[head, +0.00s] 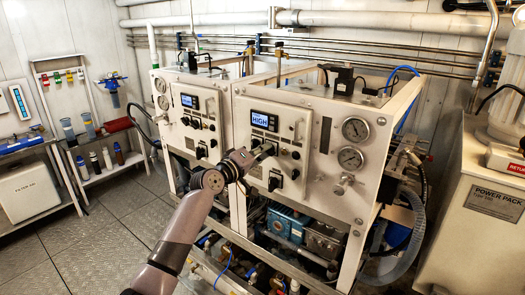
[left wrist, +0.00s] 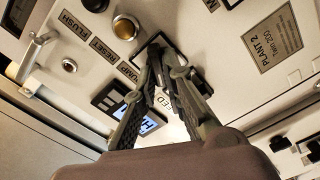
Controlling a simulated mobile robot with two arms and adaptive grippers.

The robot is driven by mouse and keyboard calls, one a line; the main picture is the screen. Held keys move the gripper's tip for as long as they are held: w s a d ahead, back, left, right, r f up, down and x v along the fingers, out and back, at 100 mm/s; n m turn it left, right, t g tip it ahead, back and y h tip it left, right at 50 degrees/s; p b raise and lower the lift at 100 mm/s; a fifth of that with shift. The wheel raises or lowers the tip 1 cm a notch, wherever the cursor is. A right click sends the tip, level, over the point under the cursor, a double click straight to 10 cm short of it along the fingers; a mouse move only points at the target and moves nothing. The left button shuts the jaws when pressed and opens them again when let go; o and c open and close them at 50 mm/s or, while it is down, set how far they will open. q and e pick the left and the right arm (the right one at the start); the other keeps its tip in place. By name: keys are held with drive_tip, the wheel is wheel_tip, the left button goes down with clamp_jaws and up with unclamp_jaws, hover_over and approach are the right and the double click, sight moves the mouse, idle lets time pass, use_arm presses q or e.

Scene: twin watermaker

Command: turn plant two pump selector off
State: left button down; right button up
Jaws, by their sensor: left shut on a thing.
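The plant two unit is the right-hand white cabinet (head: 330,128), with a front control panel (head: 285,127) and a lit blue display (head: 264,121) that seems to read HIGH. My left gripper (head: 265,150) reaches this panel just below the display. In the left wrist view its dark fingers (left wrist: 165,55) are shut together at a small control on the panel. The control is mostly hidden between the fingertips, so its pointer position cannot be seen. A PLANT 2 label (left wrist: 274,41) is right of the fingers. My right gripper is not in view.
A second similar unit (head: 188,125) stands to the left. Other knobs sit near my gripper, including a black one (head: 274,183). In the wrist view a brass-coloured button (left wrist: 126,27) is close to the fingers. Gauges (head: 355,129) are at right. Open floor (head: 110,240) is at left.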

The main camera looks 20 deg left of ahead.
use_arm(q)
drive_tip(key=shift+r, duration=0.25)
drive_tip(key=c, duration=1.8)
unclamp_jaws()
drive_tip(key=shift+o, duration=0.6)
drive_tip(key=shift+d+f, duration=0.1)
drive_tip(key=shift+f, duration=0.05)
drive_tip(key=shift+w+f, duration=0.1)
drive_tip(key=v, duration=1.2)
